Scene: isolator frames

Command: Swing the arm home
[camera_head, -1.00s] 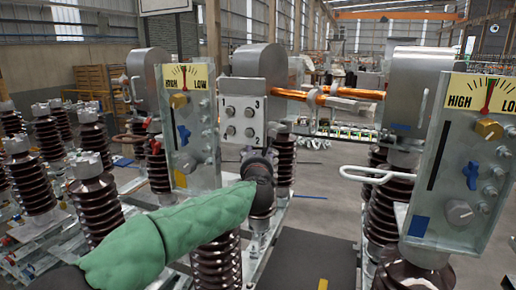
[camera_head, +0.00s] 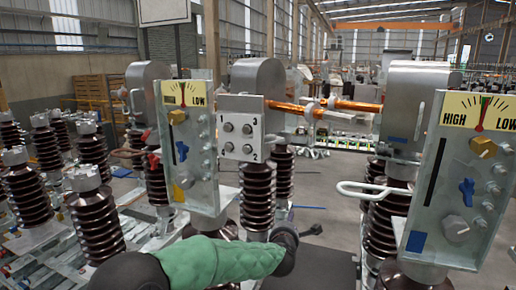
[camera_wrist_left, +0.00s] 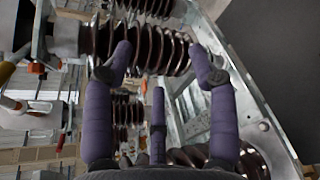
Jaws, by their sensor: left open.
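My left arm, in a green sleeve, comes in low from the left in the head view. Its dark gripper (camera_head: 314,231) is in front of the middle isolator, below the numbered plate (camera_head: 240,137), apart from it. The left wrist view shows its purple fingers (camera_wrist_left: 160,60) spread and empty, with brown ribbed insulators (camera_wrist_left: 140,45) beyond them. A copper arm (camera_head: 292,107) reaches right from the middle isolator, toward a second copper bar (camera_head: 358,105) by the right isolator. Whether they touch is unclear. My right gripper is not in view.
HIGH/LOW gauge panels stand at left (camera_head: 188,150) and right (camera_head: 470,180), beside ribbed insulators. Open grey floor (camera_head: 325,190) shows between the middle and right isolators.

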